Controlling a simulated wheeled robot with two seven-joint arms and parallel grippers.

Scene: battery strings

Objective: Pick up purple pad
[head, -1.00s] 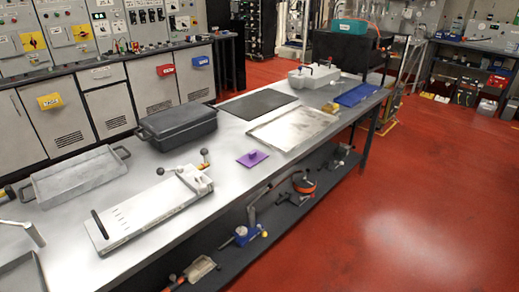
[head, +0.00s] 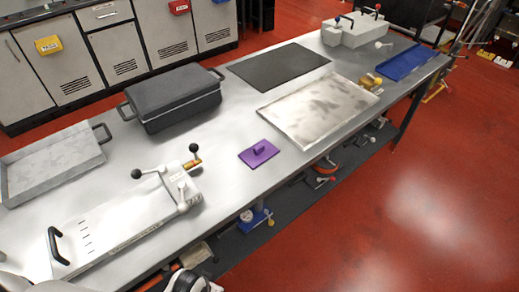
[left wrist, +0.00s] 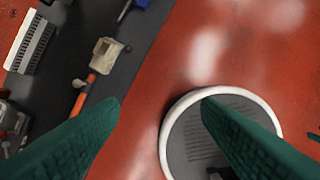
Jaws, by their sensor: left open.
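The purple pad (head: 259,153) lies flat on the metal table (head: 225,190), near its front edge, with a small raised purple grip on top. It is clear on all sides and nothing touches it. My left gripper (left wrist: 160,100) shows in the left wrist view as two green fingers spread wide, with nothing between them. It is over the red floor beside the table's lower shelf, away from the pad. The pad is not in the left wrist view. My right gripper is in neither view.
A silver tray (head: 320,108) lies right of the pad, and a black lidded box (head: 173,97) stands to its left behind. A white fixture with ball-knob levers (head: 125,218) is at front left. A black mat (head: 278,66) lies behind. Bare tabletop surrounds the pad.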

